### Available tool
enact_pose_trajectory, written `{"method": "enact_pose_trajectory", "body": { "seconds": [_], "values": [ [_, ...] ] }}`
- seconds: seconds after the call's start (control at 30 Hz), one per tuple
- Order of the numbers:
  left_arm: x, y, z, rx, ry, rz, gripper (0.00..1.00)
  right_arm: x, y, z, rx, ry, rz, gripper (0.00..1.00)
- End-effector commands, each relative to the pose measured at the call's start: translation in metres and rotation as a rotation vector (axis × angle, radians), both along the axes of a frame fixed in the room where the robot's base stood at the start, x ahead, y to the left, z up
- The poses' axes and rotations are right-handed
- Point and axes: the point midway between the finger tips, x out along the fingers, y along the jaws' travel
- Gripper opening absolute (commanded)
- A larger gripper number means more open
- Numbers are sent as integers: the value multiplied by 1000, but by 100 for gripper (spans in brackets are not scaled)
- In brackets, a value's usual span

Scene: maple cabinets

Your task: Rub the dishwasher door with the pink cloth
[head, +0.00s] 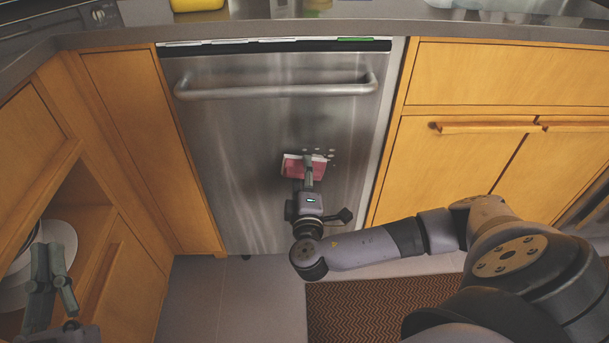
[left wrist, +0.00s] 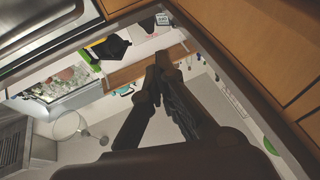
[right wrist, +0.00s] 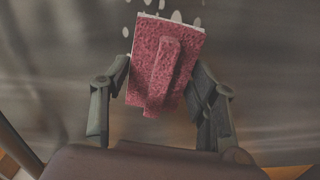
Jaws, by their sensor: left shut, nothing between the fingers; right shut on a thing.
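The steel dishwasher door (head: 255,125) is shut below the counter, with a bar handle (head: 277,90) across its top. My right gripper (head: 308,172) is in front of the door's middle, shut on the pink cloth (head: 292,167). In the right wrist view the pink cloth (right wrist: 150,50) is a rough-textured block with a pale edge, between the fingers of the right gripper (right wrist: 162,75). It is at or very near the door; contact is hard to tell. Pale spots (right wrist: 176,16) show on the door beside it. My left gripper (head: 50,258) is shut and empty at lower left.
An open cabinet with white plates (head: 58,236) is behind my left gripper. Wooden cabinets (head: 485,75) flank the dishwasher. A brown patterned rug (head: 355,310) lies on the floor. A yellow object (head: 196,5) sits on the counter (head: 290,30).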

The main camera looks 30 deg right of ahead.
Motion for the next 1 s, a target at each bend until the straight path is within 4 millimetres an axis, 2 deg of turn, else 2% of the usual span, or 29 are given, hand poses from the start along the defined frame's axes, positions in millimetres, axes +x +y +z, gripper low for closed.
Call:
{"method": "enact_pose_trajectory", "body": {
  "seconds": [1.0],
  "values": [
    [-8, 0, 17, -28, -98, -6, 0, 15, -11, 0, -1, 0, -2, 32]
  ]
}}
